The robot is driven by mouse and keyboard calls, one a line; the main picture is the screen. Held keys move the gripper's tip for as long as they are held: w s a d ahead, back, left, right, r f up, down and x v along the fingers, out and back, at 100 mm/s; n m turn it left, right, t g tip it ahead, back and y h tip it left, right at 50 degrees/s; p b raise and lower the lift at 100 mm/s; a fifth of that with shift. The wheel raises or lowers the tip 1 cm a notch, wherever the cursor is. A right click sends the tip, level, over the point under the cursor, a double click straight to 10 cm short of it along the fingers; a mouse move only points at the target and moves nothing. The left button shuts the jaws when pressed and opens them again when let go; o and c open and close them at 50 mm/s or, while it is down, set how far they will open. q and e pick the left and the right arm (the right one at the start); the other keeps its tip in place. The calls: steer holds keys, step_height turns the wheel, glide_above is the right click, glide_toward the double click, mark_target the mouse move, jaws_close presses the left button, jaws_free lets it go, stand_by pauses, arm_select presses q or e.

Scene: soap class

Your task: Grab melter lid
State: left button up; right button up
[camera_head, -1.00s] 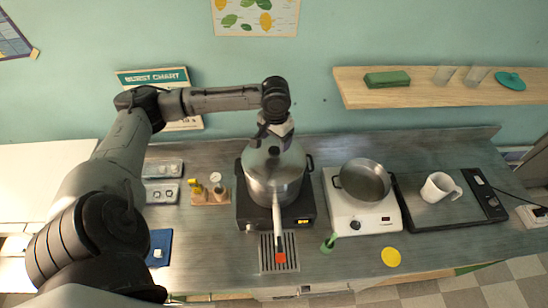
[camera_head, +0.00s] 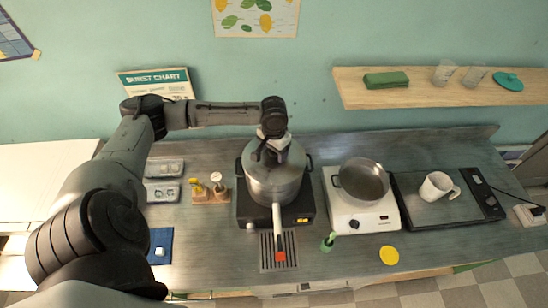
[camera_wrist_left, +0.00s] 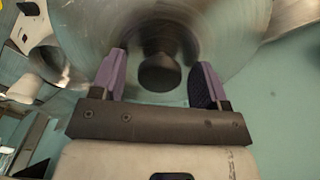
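The melter (camera_head: 275,188) is a large metal pot on a black heater, left of centre on the counter. Its shiny metal lid (camera_head: 290,158) covers the top. In the left wrist view the lid (camera_wrist_left: 205,28) fills the upper middle, with a dark round knob (camera_wrist_left: 158,73) in its centre. My left gripper (camera_head: 268,152) is over the lid from above. In the wrist view its two purple-padded fingers (camera_wrist_left: 160,78) are spread apart, one on each side of the knob, with gaps on both sides. My right gripper does not show in these frames.
A steel pan (camera_head: 362,180) on a white hot plate (camera_head: 370,218) stands to the right of the melter. A white mug (camera_head: 436,186) stands on a dark plate further right. Small gauges on a wooden block (camera_head: 211,196) stand to the left. A shelf (camera_head: 430,95) hangs at the back right.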

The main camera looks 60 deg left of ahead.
arm_select(q)
steer(key=c, duration=1)
